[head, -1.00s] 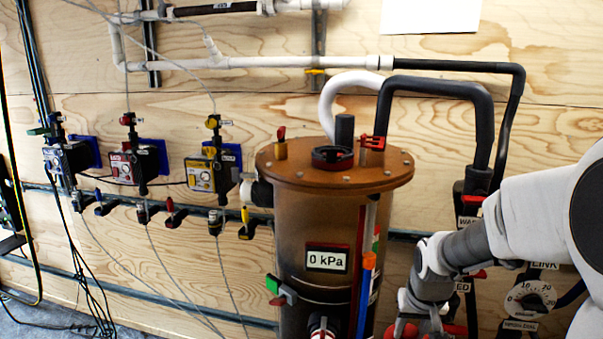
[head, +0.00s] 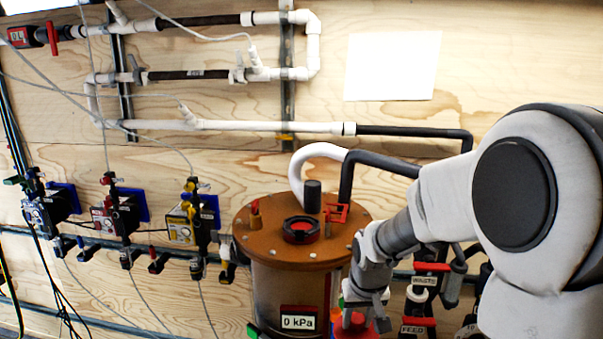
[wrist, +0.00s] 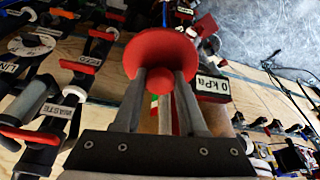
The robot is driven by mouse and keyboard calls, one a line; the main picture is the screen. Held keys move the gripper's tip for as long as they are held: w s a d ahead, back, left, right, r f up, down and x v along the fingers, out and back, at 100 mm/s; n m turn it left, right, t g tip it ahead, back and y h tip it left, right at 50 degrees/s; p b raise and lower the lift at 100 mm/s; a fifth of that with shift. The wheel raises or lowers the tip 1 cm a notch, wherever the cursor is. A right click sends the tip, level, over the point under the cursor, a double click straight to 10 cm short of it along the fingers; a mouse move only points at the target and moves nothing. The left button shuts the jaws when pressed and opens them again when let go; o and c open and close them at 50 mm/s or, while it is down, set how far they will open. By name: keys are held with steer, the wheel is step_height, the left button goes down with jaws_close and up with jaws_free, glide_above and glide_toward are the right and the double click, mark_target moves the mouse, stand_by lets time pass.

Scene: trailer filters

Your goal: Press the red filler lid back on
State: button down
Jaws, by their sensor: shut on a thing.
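The red filler lid (wrist: 160,50) is a round red disc with a knob, held between the two grey fingers of my gripper (wrist: 163,88) in the wrist view. In the head view red shows at my gripper (head: 356,322), at the bottom edge beside the tank's front right, below its top. The brown tank (head: 262,283) stands upright. Its filler opening (head: 300,230), a dark ring with red inside, is uncovered on the brown top plate (head: 262,232). The lid is apart from the opening.
A white hose (head: 312,152) and black pipe (head: 345,180) rise behind. Valves labelled WASTE (head: 424,281) and FEED (head: 413,330) are at right.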

mark_target(356, 315)
step_height(356, 315, up, 4)
steer(key=p, duration=0.2)
steer(key=shift+p, duration=0.3)
steer(key=shift+a+f, duration=0.1)
steer(key=shift+f, duration=0.15)
